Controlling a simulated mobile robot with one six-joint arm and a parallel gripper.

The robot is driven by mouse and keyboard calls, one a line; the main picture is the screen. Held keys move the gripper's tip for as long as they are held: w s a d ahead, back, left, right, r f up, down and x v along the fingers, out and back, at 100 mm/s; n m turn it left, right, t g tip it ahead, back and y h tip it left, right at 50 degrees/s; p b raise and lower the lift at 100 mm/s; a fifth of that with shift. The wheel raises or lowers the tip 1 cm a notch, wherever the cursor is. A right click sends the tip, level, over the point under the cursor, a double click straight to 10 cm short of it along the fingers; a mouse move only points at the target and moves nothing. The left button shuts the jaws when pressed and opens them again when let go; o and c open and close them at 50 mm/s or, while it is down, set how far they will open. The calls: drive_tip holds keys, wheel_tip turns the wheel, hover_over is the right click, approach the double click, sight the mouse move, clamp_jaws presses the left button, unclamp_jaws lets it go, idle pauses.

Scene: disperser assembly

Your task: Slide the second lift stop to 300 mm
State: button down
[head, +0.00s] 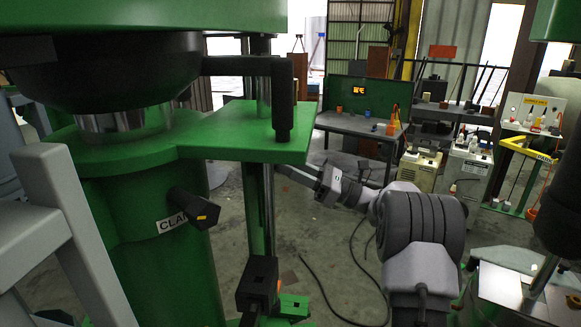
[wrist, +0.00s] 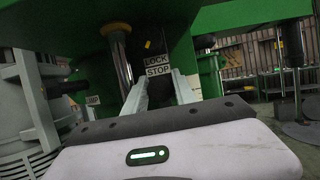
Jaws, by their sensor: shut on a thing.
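In the wrist view a black part with white labels reading LOCK and STOP (wrist: 158,63) sits between the two pale fingers of my gripper (wrist: 160,88). The gripper is shut on this stop; the exact contact is hard to see. A shiny vertical rod (wrist: 121,68) stands just left of it. In the head view my gripper (head: 285,171) reaches leftward to the vertical rod under the green plate (head: 235,135); the fingertips and the held stop are hidden or too dark there. No millimetre scale is readable.
A green column with a black clamp knob (head: 194,208) stands left of the rod. A black block with an orange mark (head: 257,278) sits low beside a small green block (head: 293,306). A bench (head: 352,124) and cabinets (head: 418,170) stand behind. Cables lie on the floor.

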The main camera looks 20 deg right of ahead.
drive_tip(key=shift+r, duration=0.1)
idle(0.5)
wheel_tip(320, 180, down, 10)
drive_tip(key=b, duration=0.6)
drive_tip(key=c, duration=1.1)
unclamp_jaws()
drive_tip(key=shift+o, duration=0.2)
drive_tip(key=shift+d, duration=0.1)
drive_tip(key=v, duration=1.7)
drive_tip(key=shift+b, duration=0.35)
